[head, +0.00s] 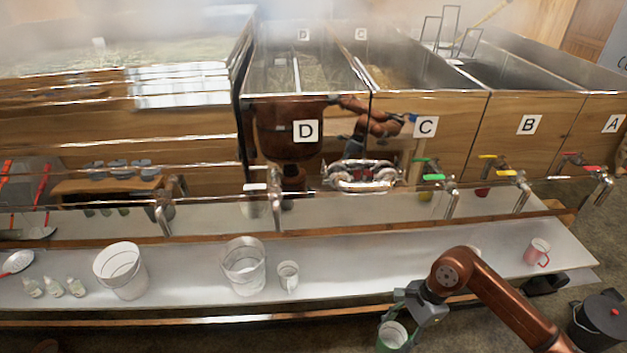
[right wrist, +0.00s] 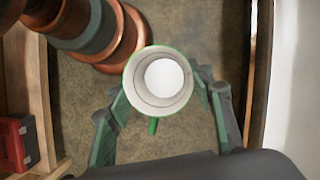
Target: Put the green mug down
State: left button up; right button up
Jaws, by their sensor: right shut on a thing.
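The green mug (head: 392,337) hangs low in front of the shelf in the head view, cut by the bottom edge. My right gripper (head: 412,306) is shut on it. In the right wrist view the mug (right wrist: 136,84) is seen from above, with a green rim, a pale inside and a green handle towards the camera. The fingers of the right gripper (right wrist: 160,92) lie on both sides of it. Brown floor shows around and below the mug, so it is off the shelf. My left gripper is in neither view.
The long metal shelf (head: 345,277) holds a white bucket (head: 120,272), a clear bucket (head: 243,268), a white mug (head: 288,276), a red-handled mug (head: 536,251) and small bottles (head: 54,288). Its middle right is fairly clear. Taps, including a green-handled one (head: 433,177), overhang behind. A black pot (head: 598,322) stands right.

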jog(key=w+r+n+g+h, duration=0.3)
jog(key=w+r+n+h, duration=0.1)
jog(key=w+r+n, duration=1.2)
jog(key=s+f+m, duration=0.1)
jog(key=s+f, duration=0.6)
jog(key=s, duration=0.1)
jog(key=s+f+m, duration=0.1)
jog(key=s+f, duration=0.7)
jog(key=shift+s+a+f, duration=0.1)
jog(key=shift+s+f, duration=0.2)
jog(key=shift+w+r, duration=0.1)
